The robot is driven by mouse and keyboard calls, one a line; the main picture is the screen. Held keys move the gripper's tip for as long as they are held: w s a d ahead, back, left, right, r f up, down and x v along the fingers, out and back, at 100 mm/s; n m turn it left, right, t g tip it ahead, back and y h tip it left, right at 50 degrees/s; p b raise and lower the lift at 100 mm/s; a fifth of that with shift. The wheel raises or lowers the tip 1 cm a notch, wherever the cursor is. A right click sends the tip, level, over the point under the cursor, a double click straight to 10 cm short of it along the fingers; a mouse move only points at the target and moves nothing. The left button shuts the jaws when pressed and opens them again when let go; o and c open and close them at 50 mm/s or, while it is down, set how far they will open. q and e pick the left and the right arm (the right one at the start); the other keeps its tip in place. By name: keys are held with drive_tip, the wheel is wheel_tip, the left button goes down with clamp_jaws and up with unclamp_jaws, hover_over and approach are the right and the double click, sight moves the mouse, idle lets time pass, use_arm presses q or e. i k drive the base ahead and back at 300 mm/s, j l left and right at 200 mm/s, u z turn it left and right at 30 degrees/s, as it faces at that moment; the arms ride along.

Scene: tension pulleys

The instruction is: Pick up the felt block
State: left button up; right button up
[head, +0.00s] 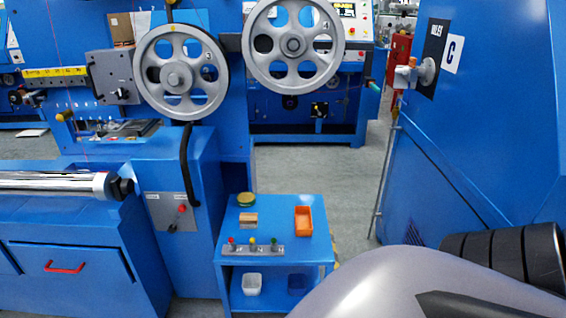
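A small tan and brown block (248,219), which looks like the felt block, lies on the top of a small blue table (279,222). It sits on the left half of the tabletop, between a round green and yellow item and a grey strip with coloured knobs. Nothing touches it from above. Neither of my grippers shows in the head view. A grey and black part of my own arm fills the lower right corner and hides the floor there.
On the table are a round green-yellow item (246,199), an orange tray (303,221) and a knob strip (253,249). A white cup (252,284) and a dark blue container (297,284) stand on the lower shelf. Blue machines with large wheels (181,73) stand behind and left; a blue cabinet (480,130) stands right.

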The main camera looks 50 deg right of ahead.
sight(246, 221)
drive_tip(key=z, duration=1.4)
drive_tip(key=i+l+u, duration=0.1)
drive_tip(key=i+u, duration=0.2)
drive_tip(key=i, duration=0.25)
drive_tip(key=i+l+u, duration=0.3)
drive_tip(key=i, duration=0.2)
drive_tip(key=i+l+u, duration=0.3)
drive_tip(key=i, duration=0.25)
